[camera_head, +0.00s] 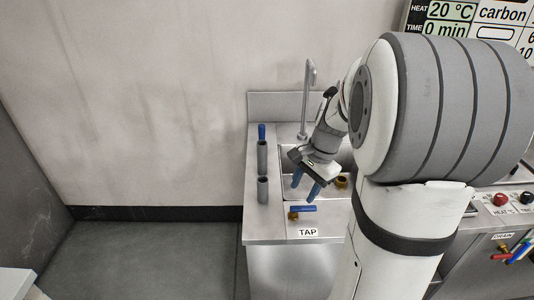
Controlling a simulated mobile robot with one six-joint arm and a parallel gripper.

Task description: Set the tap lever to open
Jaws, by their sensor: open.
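The tap lever (304,208) is a short blue handle on a brass valve body (293,216). It sits on the steel counter's front part, just behind the TAP label (308,232), and points to the right in the picture. The fingertips show just above the lever in the picture; I cannot tell the height gap or any contact. My arm hides the counter's right side.
A tall curved spout (308,95) rises behind the sink (287,182). A brass fitting (341,182) sits right of my fingers. Floor at left is clear.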

